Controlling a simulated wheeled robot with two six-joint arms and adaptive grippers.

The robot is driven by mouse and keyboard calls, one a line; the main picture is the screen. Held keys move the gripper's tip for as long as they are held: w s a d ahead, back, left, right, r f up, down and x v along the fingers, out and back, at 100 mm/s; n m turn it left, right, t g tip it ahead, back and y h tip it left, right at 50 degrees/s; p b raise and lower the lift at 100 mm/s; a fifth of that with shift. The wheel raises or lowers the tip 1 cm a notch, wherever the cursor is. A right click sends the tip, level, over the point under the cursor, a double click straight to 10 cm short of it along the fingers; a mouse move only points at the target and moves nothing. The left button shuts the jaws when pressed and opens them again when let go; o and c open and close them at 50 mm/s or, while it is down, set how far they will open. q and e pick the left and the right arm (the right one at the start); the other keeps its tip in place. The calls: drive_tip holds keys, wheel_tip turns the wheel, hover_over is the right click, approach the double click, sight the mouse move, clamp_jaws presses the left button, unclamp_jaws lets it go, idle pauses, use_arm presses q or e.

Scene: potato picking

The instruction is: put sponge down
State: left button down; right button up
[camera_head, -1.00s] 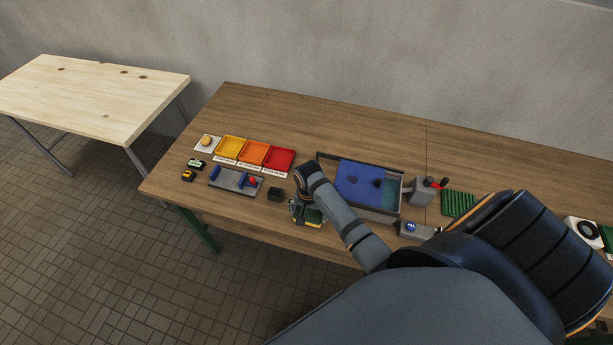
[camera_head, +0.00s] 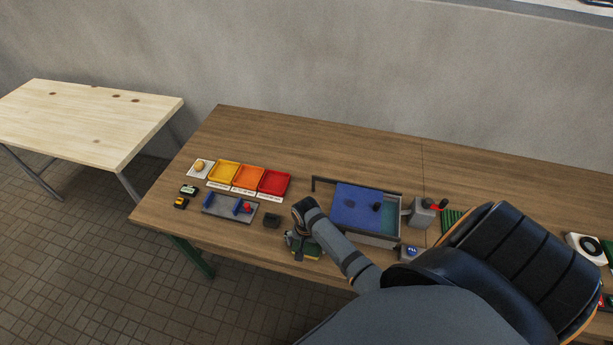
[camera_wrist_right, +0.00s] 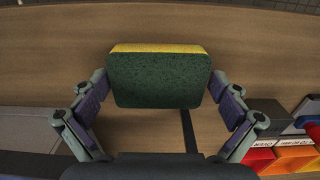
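The sponge (camera_wrist_right: 160,78) has a dark green face towards the right wrist camera and a yellow strip along its far edge. My right gripper (camera_wrist_right: 160,88) has its two fingertips against the sponge's left and right edges, so it is shut on it. In the head view the sponge (camera_head: 313,252) shows partly under my right gripper (camera_head: 303,243), near the front edge of the brown table (camera_head: 330,140). Whether the sponge touches the tabletop is hard to tell. My left gripper is not in view.
Left of the gripper are a small black block (camera_head: 271,220), a grey fixture (camera_head: 222,209) and yellow (camera_head: 224,172), orange (camera_head: 249,179) and red (camera_head: 273,184) trays. A basin with blue inside (camera_head: 357,208) stands right of it. The table's back is clear.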

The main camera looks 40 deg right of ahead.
sight(307, 246)
drive_tip(key=shift+s+r, duration=0.1)
drive_tip(key=shift+a+r, duration=0.1)
drive_tip(key=shift+r, duration=0.25)
use_arm(q)
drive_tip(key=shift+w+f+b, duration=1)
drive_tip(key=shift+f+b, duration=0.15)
drive_tip(key=shift+b, duration=0.05)
use_arm(e)
wheel_tip(307, 246, up, 12)
drive_tip(key=shift+f, duration=0.1)
